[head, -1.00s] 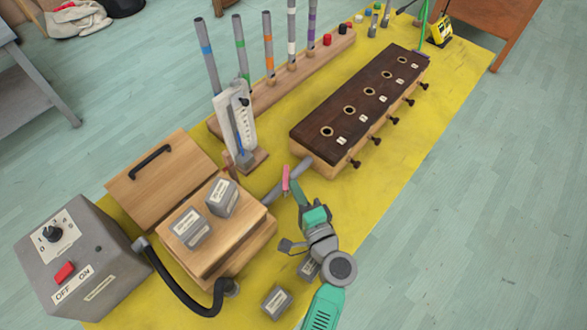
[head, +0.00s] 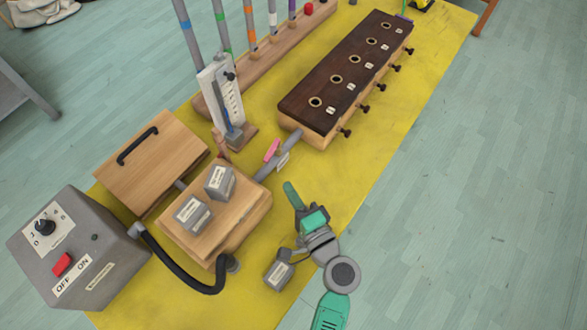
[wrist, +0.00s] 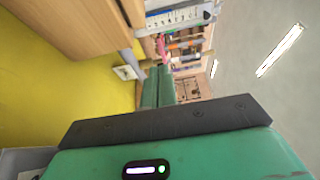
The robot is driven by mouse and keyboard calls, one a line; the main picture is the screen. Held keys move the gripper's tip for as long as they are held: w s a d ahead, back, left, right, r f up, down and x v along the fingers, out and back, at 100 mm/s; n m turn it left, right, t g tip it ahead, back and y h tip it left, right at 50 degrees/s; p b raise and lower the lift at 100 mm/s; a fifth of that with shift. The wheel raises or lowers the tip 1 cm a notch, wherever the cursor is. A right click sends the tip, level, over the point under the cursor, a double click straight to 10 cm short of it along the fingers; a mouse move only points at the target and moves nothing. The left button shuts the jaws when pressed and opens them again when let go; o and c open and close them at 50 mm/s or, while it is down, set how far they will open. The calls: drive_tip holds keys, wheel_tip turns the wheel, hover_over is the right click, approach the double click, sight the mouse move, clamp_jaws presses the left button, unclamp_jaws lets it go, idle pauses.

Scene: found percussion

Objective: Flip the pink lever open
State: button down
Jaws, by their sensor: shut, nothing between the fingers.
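The pink lever (head: 272,150) stands on the grey pipe (head: 264,173) between the wooden bellows box and the dark-topped wooden chest. It leans up and to the right in the head view, beside a small white tag (head: 283,161). A small pink patch, probably the lever, shows in the wrist view (wrist: 161,46). My gripper (head: 291,188) is shut and empty, to the lower right of the lever and apart from it. Its green fingers also show in the wrist view (wrist: 158,88).
Grey weights (head: 194,214) sit on the wooden bellows box (head: 235,225); another weight (head: 278,274) lies by my wrist. A gauge stand (head: 225,100) rises behind the lever. The dark-topped chest (head: 345,75) has side knobs. Yellow mat (head: 350,185) to my gripper's right is clear.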

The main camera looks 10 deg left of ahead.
drive_tip(key=s, duration=0.4)
drive_tip(key=shift+s+a, duration=0.15)
drive_tip(key=shift+s, duration=0.25)
